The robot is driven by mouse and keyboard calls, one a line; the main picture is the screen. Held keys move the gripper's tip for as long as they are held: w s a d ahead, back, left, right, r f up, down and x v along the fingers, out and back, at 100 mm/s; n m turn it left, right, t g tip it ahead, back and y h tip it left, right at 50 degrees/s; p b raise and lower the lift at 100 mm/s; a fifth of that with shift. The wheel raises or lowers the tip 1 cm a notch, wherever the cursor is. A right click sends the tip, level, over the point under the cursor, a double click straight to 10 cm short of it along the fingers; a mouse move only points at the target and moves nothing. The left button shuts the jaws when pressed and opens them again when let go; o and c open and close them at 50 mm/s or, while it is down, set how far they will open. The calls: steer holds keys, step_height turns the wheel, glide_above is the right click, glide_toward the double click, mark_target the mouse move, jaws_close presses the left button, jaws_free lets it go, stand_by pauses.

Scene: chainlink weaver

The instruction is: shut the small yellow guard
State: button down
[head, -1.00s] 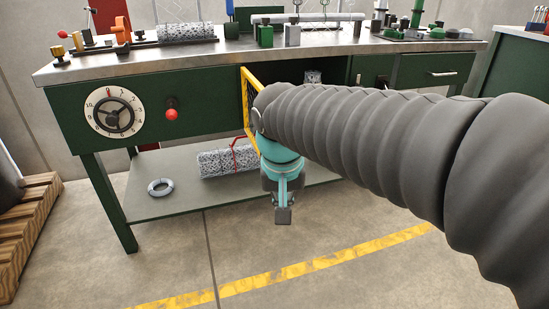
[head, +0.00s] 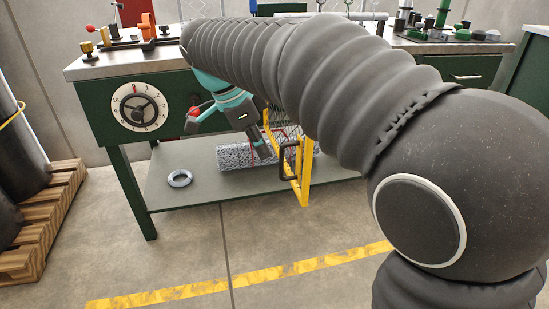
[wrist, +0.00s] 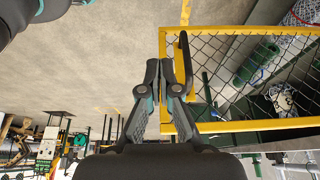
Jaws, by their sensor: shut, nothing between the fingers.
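The yellow guard (head: 306,165) is a yellow frame with wire mesh and a dark handle (head: 283,160). It stands open, sticking out from the bench front. In the wrist view its frame (wrist: 245,125) and handle (wrist: 187,62) lie to the right of my fingers. My gripper (head: 265,153) is shut and empty, pointing down just left of the handle in the head view. In the wrist view its closed fingertips (wrist: 153,68) are close beside the frame's outer edge; I cannot tell whether they touch. My arm hides the guard's upper part in the head view.
The green bench (head: 98,112) has a dial (head: 140,106) and a red knob (head: 192,124) left of the guard. On the lower shelf (head: 205,198) lie a speckled roll (head: 232,157) and a grey ring (head: 180,178). The floor in front is clear.

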steer(key=shift+w+d+f+b, duration=0.15)
steer(key=shift+w+d+f, duration=0.2)
steer(key=shift+d+f, duration=0.95)
steer(key=shift+w+d+f+b, duration=0.1)
steer(key=shift+w+d+f, duration=0.3)
steer(key=shift+d+f, duration=0.9)
steer(key=shift+w+d+f+b, duration=0.15)
steer(key=shift+w+d+f, duration=0.2)
steer(key=shift+d+f, duration=0.95)
steer(key=shift+a+f, duration=0.35)
